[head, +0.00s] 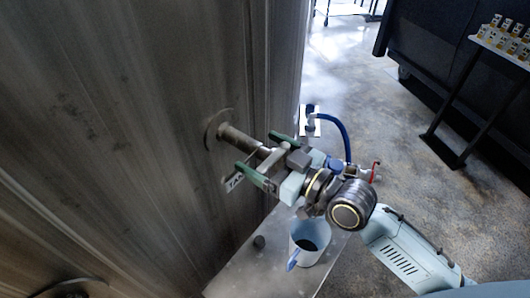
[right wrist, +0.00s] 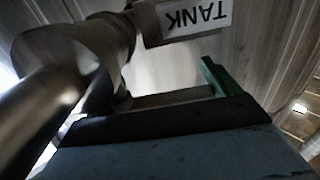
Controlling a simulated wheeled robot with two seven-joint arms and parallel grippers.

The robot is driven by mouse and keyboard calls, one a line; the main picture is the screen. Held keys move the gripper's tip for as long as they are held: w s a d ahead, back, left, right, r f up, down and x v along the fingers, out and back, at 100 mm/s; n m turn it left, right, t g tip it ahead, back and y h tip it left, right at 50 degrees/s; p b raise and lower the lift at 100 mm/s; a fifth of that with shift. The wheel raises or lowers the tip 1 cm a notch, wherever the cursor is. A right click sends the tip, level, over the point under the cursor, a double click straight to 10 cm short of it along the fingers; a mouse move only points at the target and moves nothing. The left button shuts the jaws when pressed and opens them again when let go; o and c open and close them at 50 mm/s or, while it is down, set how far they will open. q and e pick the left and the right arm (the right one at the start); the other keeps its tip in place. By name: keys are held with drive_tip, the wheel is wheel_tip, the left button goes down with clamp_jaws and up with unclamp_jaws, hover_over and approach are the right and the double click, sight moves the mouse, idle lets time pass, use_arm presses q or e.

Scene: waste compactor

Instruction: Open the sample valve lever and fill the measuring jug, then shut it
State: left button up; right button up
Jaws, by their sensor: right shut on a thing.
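My right gripper (head: 257,152) has its two green fingers at the pipe (head: 237,139) that comes out of the tank wall. It is shut on a grey bar, which I take for the sample valve lever (right wrist: 175,98), seen beside one green finger in the right wrist view. The lever is mostly hidden by my gripper in the head view. The measuring jug (head: 303,229), white with a blue handle, stands upright on the metal shelf below my wrist. Its inside looks dark at the bottom; I cannot tell the level. My left gripper is not in view.
The tall metal tank wall (head: 130,120) fills the left. A TANK label (right wrist: 195,18) hangs by the pipe. A blue hose (head: 345,135) and a red-handled valve (head: 375,172) lie beyond my wrist. The shelf (head: 240,275) holds a small dark knob. A bottle rack stands far right.

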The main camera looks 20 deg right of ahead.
drive_tip(key=y+b, duration=0.1)
drive_tip(key=n+g+y+b, duration=0.1)
drive_tip(key=b, duration=0.1)
drive_tip(key=shift+s+n+g, duration=0.25)
drive_tip(key=shift+n+g, duration=0.05)
drive_tip(key=shift+r, duration=0.1)
drive_tip(key=o, duration=1.2)
drive_tip(key=shift+c, duration=0.2)
drive_tip(key=shift+d, duration=0.1)
drive_tip(key=v, duration=1.3)
drive_tip(key=shift+s, duration=0.15)
